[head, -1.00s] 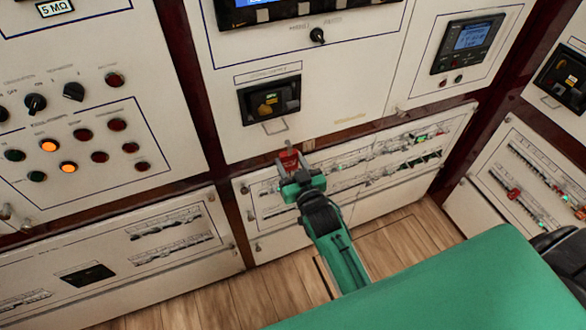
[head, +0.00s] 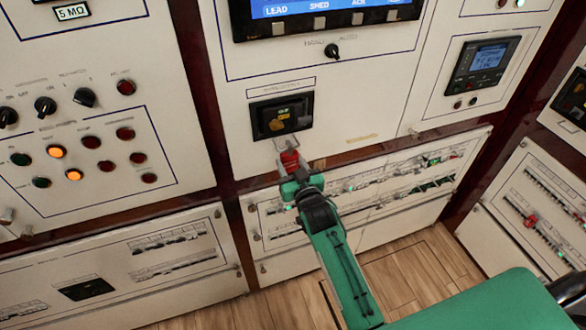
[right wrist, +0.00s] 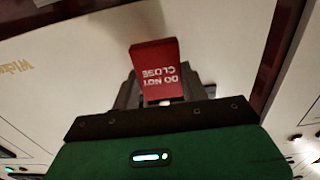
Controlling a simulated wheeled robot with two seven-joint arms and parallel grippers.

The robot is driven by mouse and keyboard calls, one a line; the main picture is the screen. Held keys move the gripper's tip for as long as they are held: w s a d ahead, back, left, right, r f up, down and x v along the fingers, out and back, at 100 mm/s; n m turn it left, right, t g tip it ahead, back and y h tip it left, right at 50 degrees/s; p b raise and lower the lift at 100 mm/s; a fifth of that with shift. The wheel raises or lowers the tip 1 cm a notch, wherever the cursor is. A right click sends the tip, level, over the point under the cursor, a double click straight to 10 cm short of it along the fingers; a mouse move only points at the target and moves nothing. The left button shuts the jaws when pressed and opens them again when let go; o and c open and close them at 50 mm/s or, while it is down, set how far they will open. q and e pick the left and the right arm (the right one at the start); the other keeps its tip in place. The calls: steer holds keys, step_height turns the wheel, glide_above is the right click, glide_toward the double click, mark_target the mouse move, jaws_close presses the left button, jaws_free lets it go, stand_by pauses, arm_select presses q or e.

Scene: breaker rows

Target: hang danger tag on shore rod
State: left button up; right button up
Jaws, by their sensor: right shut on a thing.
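The red danger tag (head: 290,161) is held up in front of the middle panel, just under the black breaker labelled as the shore unit (head: 282,116). A thin pale rod, the shore rod (head: 278,147), hangs below that breaker, and the tag's top edge is close to its lower end. I cannot tell whether they touch. My right gripper (head: 297,178) is shut on the tag from below. In the right wrist view the tag (right wrist: 158,70) reads "DO NOT CLOSE" upside down, between the dark fingers. The rod is not clear there. My left gripper is not in view.
Breaker rows (head: 380,186) run along the low panel behind my right arm. Lit lamps and knobs (head: 85,95) are on the left panel. A blue display (head: 330,8) is above, and a meter (head: 482,65) is at right. Wooden floor (head: 400,270) lies below.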

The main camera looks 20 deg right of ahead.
steer(key=shift+f, duration=0.25)
steer(key=o, duration=1.1)
steer(key=shift+c, duration=0.2)
steer(key=s+b, duration=0.3)
steer(key=s, duration=1.1)
steer(key=shift+d+b, duration=0.25)
steer(key=shift+b, duration=0.05)
steer(key=shift+w, duration=0.1)
